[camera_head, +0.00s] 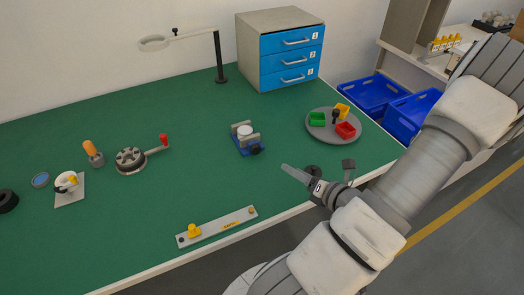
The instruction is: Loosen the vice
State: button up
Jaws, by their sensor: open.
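The vice (249,146) stands near the middle of the green bench, with a blue base and grey jaws. A pale round piece (244,131) sits between its jaws; I cannot tell how tightly. Any handle on the vice is too small to make out. My gripper (318,169) is to the right of the vice and nearer the bench's front edge. It is apart from the vice, with its fingers spread and nothing seen between them.
A round grey tray (317,130) with coloured bins stands right of the vice. A drawer cabinet (283,50) and a lamp (220,62) stand behind. A red-knobbed crank device (131,160) is left, and a yellow-knobbed plate (217,226) lies in front. Bench around the vice is mostly clear.

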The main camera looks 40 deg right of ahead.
aim_at(258, 150)
jog(key=b+x, duration=0.2)
jog(key=x, duration=1.4)
jog(key=shift+w+a, duration=0.1)
jog(key=shift+w, duration=0.2)
grip_shut()
